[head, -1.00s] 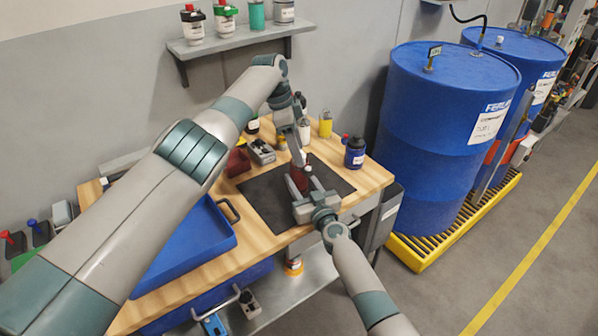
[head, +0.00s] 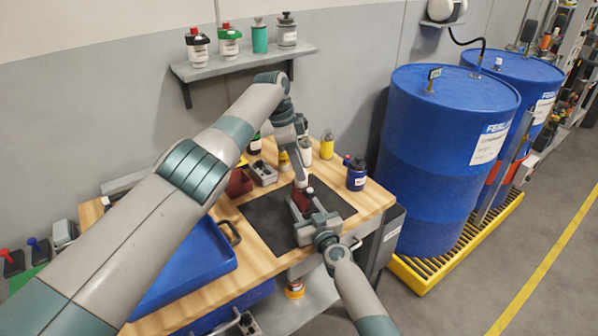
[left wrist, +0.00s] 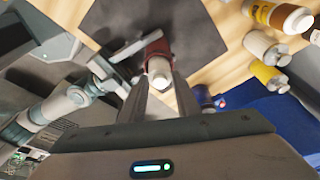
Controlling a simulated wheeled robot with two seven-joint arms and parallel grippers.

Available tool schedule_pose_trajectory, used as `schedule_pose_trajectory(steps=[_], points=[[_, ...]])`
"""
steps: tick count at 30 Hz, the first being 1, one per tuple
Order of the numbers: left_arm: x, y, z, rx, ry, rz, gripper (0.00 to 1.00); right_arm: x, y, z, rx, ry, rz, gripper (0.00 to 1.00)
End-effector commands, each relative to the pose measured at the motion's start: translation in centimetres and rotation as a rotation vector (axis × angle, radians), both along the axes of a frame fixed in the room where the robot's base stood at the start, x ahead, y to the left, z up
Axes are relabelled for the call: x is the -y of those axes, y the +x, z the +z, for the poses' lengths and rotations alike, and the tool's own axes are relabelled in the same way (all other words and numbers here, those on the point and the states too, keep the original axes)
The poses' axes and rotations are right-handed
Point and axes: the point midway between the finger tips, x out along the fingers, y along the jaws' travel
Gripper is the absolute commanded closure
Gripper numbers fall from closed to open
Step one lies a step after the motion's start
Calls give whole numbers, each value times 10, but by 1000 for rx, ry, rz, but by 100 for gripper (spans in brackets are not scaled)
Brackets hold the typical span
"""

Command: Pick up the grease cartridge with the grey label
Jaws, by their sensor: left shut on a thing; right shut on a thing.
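A dark red cylindrical thing with a pale top (head: 300,199) is above the black mat (head: 262,222). It also shows in the left wrist view (left wrist: 158,48), with its pale end between my left fingers. No label is readable on it. My left gripper (head: 301,180) is shut on it from above. My right gripper (head: 304,211) is shut on it from the front right. A pale canister (head: 305,151) stands behind on the bench, also in the left wrist view (left wrist: 266,46). I cannot tell whether its label is grey.
A yellow container (head: 327,146) and a dark blue bottle (head: 356,176) stand at the bench's back right. A blue tray (head: 190,262) lies left. Several containers stand on the wall shelf (head: 245,62). Blue drums (head: 440,150) rise to the right.

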Motion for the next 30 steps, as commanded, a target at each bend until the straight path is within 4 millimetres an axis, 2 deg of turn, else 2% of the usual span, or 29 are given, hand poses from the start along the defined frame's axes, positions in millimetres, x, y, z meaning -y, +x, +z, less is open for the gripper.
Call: schedule_pose_trajectory(steps=[12,20,30], points=[[0,0,69,2,0,1,100,0,0,0,0,0,-1,86],[0,0,108,1,0,0,100,0,0,0,0,0,0,86],[10,-12,106,-1,-1,-2,100,0,0,0,0,0,0,86]])
